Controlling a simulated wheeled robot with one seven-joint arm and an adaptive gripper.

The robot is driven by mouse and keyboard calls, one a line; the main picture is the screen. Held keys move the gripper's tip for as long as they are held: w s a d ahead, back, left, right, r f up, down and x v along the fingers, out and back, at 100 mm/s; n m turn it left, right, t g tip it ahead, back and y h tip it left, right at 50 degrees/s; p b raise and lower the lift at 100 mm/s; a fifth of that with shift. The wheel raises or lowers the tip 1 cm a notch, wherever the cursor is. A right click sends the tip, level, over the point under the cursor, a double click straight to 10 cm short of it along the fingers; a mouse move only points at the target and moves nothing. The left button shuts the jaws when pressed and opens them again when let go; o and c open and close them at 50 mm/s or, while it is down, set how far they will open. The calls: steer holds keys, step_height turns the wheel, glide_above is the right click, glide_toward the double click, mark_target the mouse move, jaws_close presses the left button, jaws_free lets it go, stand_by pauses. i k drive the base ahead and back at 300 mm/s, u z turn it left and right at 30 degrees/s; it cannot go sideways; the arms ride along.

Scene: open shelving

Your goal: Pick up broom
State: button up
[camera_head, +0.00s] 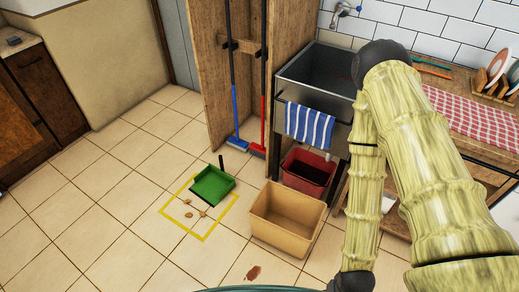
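Two long-handled brooms stand upright in a tall open wooden cabinet (212,70). The left broom (234,100) has a blue lower handle and a blue head on the floor. The right broom (263,105) has a red lower handle and a red head. Both handles pass dark holders on the cabinet's wooden crossbar, and their tops are cut off by the picture's edge. My arm bends down at the right of the picture, well apart from both brooms. My gripper is out of view below the picture.
A green dustpan (213,185) lies by a yellow floor square (226,219) with small brown bits. A tan bin (268,237) stands in front of a red bin (304,182) under the sink (307,82). A brown stain (253,273) marks the floor. Tiles at left are clear.

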mark_target(258, 151)
steer(key=u, duration=1.5)
steer(key=i, duration=2.2)
steer(key=z, duration=1.1)
steer(key=i, duration=0.4)
steer(key=z, duration=0.35)
